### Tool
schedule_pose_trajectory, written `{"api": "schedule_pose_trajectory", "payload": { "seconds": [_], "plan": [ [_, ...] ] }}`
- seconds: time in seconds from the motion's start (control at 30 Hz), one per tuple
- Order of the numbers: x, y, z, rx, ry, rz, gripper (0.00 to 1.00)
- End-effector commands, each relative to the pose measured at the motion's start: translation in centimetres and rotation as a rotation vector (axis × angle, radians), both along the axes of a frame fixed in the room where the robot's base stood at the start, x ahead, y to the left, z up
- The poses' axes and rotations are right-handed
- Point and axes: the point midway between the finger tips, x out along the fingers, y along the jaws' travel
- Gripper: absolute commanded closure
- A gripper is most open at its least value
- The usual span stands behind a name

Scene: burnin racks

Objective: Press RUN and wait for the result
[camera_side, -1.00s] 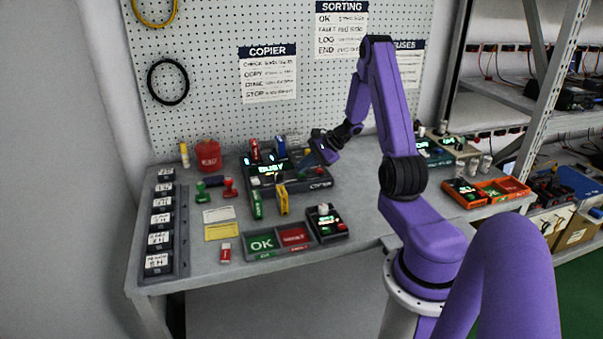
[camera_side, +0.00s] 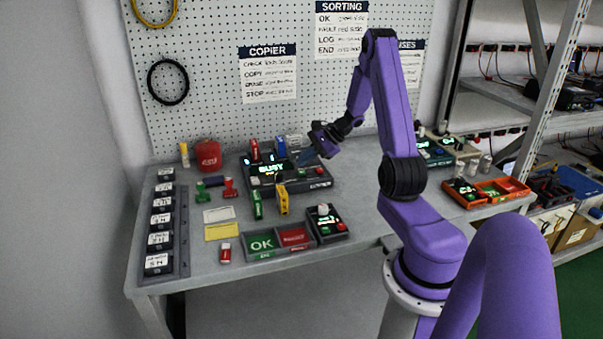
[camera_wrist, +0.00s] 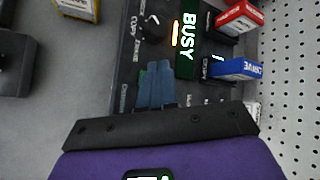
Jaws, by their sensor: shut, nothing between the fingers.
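The dark copier box (camera_side: 318,183) stands at the back of the bench, and its green display (camera_side: 270,168) reads BUSY. The same display (camera_wrist: 188,45) shows in the wrist view beside an orange light bar. My gripper (camera_side: 303,157) is shut and empty, just above the right part of the box. In the wrist view its blue-grey fingers (camera_wrist: 155,72) hide part of the panel. A red stick (camera_wrist: 240,18) and a blue stick (camera_wrist: 237,68) stand in the box.
A green stick (camera_side: 257,206) and a yellow stick (camera_side: 283,200) are at the box's front. A tray marked OK (camera_side: 262,243) and a small device with red and green buttons (camera_side: 328,222) lie nearer. A labelled rack (camera_side: 184,230) lines the left edge. The pegboard (camera_side: 215,110) is close behind.

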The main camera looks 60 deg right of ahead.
Motion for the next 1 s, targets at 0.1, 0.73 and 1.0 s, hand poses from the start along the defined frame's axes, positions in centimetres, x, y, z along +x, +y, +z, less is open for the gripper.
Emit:
{"api": "schedule_pose_trajectory", "payload": {
  "seconds": [0.1,0.73,1.0],
  "plan": [
    [0.0,0.0,1.1,-0.004,-0.002,0.000,1.00],
    [0.0,0.0,4.3,0.000,0.000,0.000,1.00],
    [0.0,0.0,4.3,0.000,0.000,0.000,1.00]
  ]
}}
